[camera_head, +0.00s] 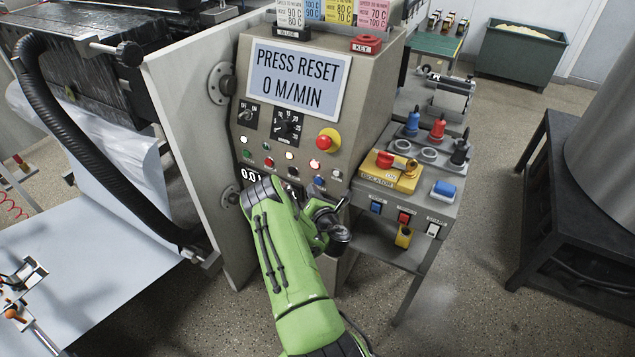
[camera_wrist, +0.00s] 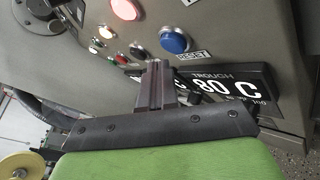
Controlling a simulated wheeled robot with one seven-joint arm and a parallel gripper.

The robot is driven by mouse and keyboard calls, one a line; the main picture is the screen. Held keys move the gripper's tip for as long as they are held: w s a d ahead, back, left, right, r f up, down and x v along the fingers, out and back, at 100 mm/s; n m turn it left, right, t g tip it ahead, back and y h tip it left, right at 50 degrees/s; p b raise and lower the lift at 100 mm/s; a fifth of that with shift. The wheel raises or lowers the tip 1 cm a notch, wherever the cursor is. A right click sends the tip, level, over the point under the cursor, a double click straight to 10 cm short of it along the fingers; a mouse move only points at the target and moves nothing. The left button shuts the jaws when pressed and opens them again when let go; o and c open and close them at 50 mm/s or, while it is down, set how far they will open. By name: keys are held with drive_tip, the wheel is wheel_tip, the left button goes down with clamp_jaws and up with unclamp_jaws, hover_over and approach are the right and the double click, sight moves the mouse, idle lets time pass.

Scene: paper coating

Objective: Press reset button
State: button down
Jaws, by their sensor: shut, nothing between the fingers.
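The blue reset button (camera_wrist: 175,41) is in the upper middle of the wrist view, with a RESET label beside it. It also shows in the head view (camera_head: 319,181) low on the front of the control panel (camera_head: 225,148), just above my arm. My gripper (camera_wrist: 158,66) is shut and empty, its fingers pointing at the panel below and slightly left of the blue button in the wrist view. A gap to the button shows in the picture; the exact depth is unclear. In the head view my arm hides most of the panel's lower edge.
A display (camera_head: 298,80) reads "PRESS RESET 0 M/MIN". A red emergency knob (camera_head: 327,141) and several small buttons sit above the blue one. A side stand (camera_head: 415,205) with a yellow isolator box (camera_head: 390,172) is on the right. A trough temperature readout (camera_wrist: 228,90) is below the button.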

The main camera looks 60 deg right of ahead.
drive_tip(key=shift+d, duration=0.1)
drive_tip(key=shift+d, duration=0.3)
drive_tip(key=shift+d+p, duration=0.35)
drive_tip(key=shift+d, duration=0.05)
idle(0.6)
drive_tip(key=shift+a+b, duration=0.8)
drive_tip(key=shift+b, duration=0.1)
